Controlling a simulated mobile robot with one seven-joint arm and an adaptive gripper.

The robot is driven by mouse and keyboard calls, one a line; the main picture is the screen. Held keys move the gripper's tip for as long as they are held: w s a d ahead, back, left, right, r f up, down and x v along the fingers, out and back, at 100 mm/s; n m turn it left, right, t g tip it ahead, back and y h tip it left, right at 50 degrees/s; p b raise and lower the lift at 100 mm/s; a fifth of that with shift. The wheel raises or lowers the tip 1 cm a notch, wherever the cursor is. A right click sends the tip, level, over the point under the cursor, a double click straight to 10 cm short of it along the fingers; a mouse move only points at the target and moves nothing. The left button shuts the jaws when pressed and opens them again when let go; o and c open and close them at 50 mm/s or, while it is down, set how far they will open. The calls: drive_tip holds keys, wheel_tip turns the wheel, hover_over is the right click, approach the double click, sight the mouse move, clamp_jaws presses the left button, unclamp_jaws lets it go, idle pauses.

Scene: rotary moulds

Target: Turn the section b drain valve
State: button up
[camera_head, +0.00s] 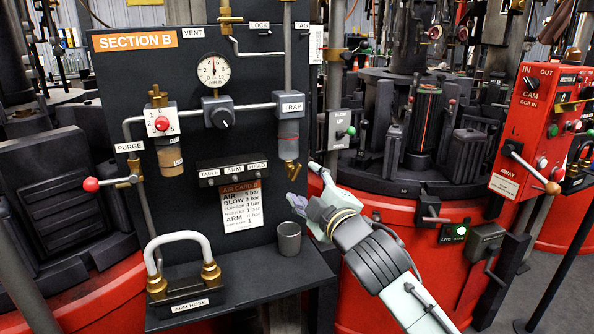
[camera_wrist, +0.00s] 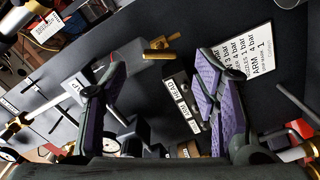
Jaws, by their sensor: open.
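The section B panel (camera_head: 105,75) is a dark upright board with an orange "SECTION B" label. On its right side hangs the trap (camera_head: 289,105), with a clear bowl below it. A small brass drain valve (camera_head: 292,170) sits under the bowl. In the wrist view the brass valve (camera_wrist: 158,54) shows beyond the fingers, roughly between their tips. My gripper (camera_head: 304,186) is just below and right of the valve in the head view. My gripper (camera_wrist: 162,64) is open, its purple-padded fingers apart and nothing between them. I cannot tell whether it touches the valve.
A grey cup (camera_head: 289,238) stands on the panel's shelf below the valve. The air card (camera_head: 241,205) and a row of labelled switches (camera_head: 233,172) are left of my gripper. A looped hose (camera_head: 178,240) and a red-knobbed purge lever (camera_head: 91,184) are further left.

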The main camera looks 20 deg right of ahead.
sight(297, 174)
drive_tip(key=shift+w+a+p, duration=0.1)
drive_tip(key=shift+w+p, duration=0.5)
drive_tip(key=shift+w, duration=2.2)
drive_tip(key=shift+c, duration=0.4)
drive_tip(key=c, duration=1.1)
drive_tip(key=shift+c, duration=0.2)
